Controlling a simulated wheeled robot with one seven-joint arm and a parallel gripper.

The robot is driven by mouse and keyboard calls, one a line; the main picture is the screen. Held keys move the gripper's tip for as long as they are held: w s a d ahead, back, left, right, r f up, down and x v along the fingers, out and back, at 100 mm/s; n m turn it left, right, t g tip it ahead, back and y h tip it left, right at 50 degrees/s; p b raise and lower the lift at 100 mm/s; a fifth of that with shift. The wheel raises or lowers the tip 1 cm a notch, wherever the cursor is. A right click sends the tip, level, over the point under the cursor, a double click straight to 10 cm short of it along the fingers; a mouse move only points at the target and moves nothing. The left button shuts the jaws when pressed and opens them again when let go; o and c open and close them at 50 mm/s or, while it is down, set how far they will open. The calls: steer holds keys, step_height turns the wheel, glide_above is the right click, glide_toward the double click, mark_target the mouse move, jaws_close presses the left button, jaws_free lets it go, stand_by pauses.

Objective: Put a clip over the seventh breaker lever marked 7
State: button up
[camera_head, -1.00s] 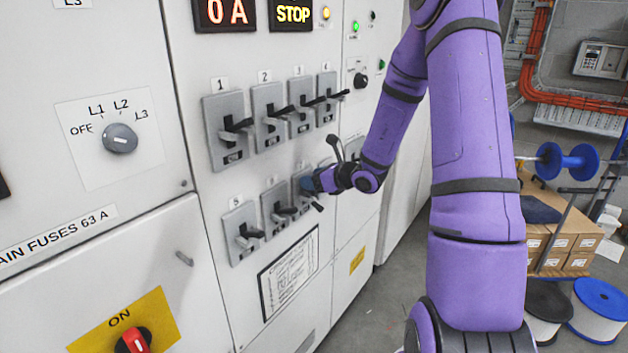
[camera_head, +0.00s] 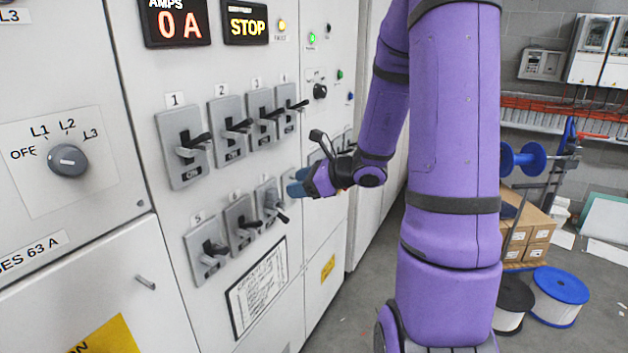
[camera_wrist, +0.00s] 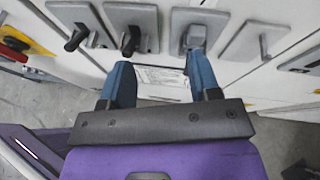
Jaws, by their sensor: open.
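The lower row holds breakers 5 (camera_head: 207,252), 6 (camera_head: 242,224) and 7 (camera_head: 267,201), on grey plates. On breaker 7 a light grey piece that looks like the clip (camera_wrist: 194,38) sits over the lever, while the levers on its left (camera_wrist: 130,40) are black. A dark end sticks out at breaker 7 in the head view. My gripper (camera_head: 293,184), with blue fingers, is just right of and in front of breaker 7. In the wrist view my gripper (camera_wrist: 160,82) is open and empty, its fingers apart from the grey piece. The eighth breaker is mostly hidden in the head view.
Breakers 1 (camera_head: 183,147) to 4 stand in the row above. A rotary switch (camera_head: 68,160) and a framed notice (camera_head: 257,287) are on the cabinet. Cable reels (camera_head: 558,297) and boxes (camera_head: 527,240) stand at right. Grey floor in front of the cabinet is clear.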

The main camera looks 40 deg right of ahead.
steer(key=s+a+r+n+g, duration=0.4)
steer(key=s+a+n, duration=0.2)
steer(key=a+n, duration=0.2)
steer(key=s+a+r+n+g, duration=0.4)
steer(key=s+a+r+n, duration=0.15)
steer(key=a+n, duration=0.3)
steer(key=s+d+r+n+h, duration=0.1)
steer(key=s+r+n+h, duration=0.1)
steer(key=s+n, duration=0.4)
steer(key=s+r+n+t+h, duration=0.1)
steer(key=s+r+n+h, duration=0.2)
steer(key=s+n+h, duration=0.1)
steer(key=shift+s+d+n+h, duration=0.3)
steer(key=shift+s+d+n, duration=0.1)
steer(key=shift+s+n, duration=0.6)
steer(key=shift+w+d, duration=0.1)
